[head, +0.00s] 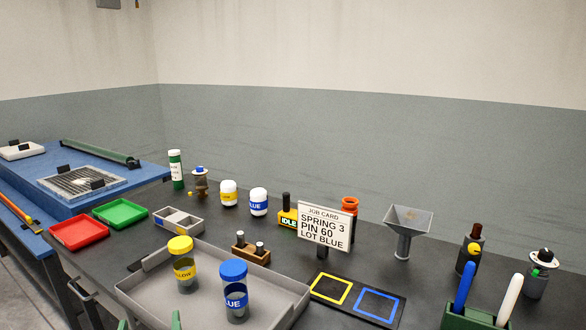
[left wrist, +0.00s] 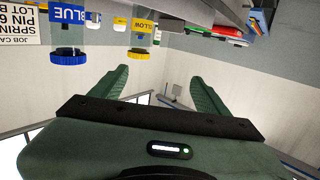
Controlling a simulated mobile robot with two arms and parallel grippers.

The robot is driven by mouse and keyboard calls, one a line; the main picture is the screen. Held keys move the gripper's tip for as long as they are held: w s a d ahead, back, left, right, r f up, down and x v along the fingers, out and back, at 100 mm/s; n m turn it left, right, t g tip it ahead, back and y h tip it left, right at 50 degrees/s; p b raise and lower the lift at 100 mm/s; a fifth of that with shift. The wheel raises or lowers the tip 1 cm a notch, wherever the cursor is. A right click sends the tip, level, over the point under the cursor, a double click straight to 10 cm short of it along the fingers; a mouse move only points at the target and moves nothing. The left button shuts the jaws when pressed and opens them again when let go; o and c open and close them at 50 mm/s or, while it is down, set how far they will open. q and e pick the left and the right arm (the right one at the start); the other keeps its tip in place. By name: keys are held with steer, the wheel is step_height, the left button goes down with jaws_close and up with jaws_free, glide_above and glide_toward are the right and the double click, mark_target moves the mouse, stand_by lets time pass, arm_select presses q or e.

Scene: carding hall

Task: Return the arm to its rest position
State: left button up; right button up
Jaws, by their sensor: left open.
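My left gripper (head: 149,322) shows only as two green fingertips at the bottom edge of the head view, in front of the grey tray (head: 150,297). In the left wrist view its two fingers (left wrist: 158,80) stand wide apart with nothing between them. That view is upside down; the blue-lidded jar (left wrist: 68,35) and the yellow-lidded jar (left wrist: 140,35) appear beyond the fingers, apart from them. Most of the left arm is out of the head view. My right gripper is in neither view.
The tray holds an upright yellow-lidded jar (head: 183,268) and blue-lidded jar (head: 234,295). Behind stand a job card (head: 325,228), a funnel (head: 405,230) and small bottles. Red (head: 79,230) and green (head: 121,213) trays lie left. A pen holder (head: 468,318) stands front right.

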arm_select(q)
steer(key=s+d+f+m+g+h, duration=0.1)
steer(key=s+f+g+h, duration=0.2)
steer(key=f, duration=0.5)
steer(key=s+d+f+m+g, duration=0.1)
steer(key=s+f+g, duration=0.35)
steer(key=f, duration=0.35)
steer(key=s+d+f+m+g+h, duration=0.1)
steer(key=s+d+f+m+g, duration=0.2)
steer(key=s, duration=0.5)
steer(key=s+d+f+m+g+h, duration=0.1)
steer(key=s+f+g+h, duration=0.1)
steer(key=s+f, duration=0.4)
step_height(320, 180, down, 26)
steer(key=s+g, duration=0.2)
steer(key=s, duration=0.1)
steer(key=s+a+f, duration=0.3)
steer(key=s+f, duration=1.1)
steer(key=s, duration=0.2)
steer(key=shift+a+f+g, duration=0.15)
steer(key=shift+f+g, duration=0.2)
